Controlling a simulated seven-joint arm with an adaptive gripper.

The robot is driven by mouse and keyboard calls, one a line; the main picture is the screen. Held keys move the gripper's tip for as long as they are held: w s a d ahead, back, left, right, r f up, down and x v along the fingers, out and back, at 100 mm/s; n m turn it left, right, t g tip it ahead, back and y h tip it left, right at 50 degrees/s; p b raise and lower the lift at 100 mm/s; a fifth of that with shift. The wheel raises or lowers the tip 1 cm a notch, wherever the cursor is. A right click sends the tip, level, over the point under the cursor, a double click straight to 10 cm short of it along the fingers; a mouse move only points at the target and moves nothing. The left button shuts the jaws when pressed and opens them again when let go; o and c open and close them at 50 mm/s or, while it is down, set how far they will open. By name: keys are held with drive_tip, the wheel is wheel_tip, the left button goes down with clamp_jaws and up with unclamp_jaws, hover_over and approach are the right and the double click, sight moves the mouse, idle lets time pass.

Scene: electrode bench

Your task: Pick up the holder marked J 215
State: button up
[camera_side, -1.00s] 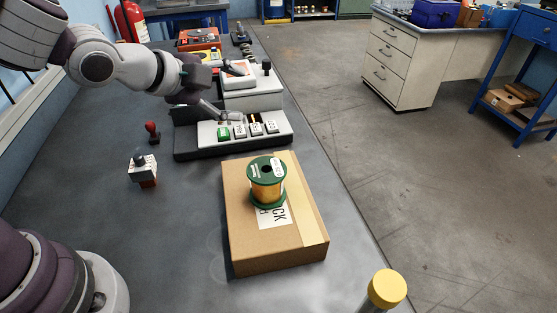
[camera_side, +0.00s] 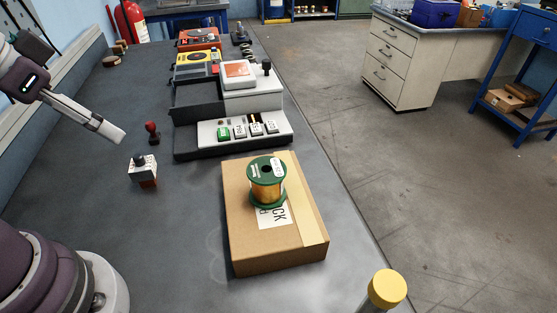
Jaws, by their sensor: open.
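Several small marked holders sit in a row on the white sloped front of a black-based rack. One is green (camera_side: 223,134), and beside it are grey-white ones (camera_side: 240,131), (camera_side: 256,128) and (camera_side: 271,127). Their markings are too small to read, so I cannot tell which is J 215. My gripper (camera_side: 118,135) is at the left, above the bench and well apart from the rack, pointing down to the right. It is open, with nothing visible in it. Its fingers overlap in this view.
A red-knobbed stamp (camera_side: 152,133) and a small block with a black knob (camera_side: 143,170) stand between my gripper and the rack. A cardboard box (camera_side: 240,240) carries a wire spool (camera_side: 266,185) in front. A yellow-capped container (camera_side: 387,288) is at bottom right. The left bench is mostly clear.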

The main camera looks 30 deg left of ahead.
drive_tip(key=o, duration=0.3)
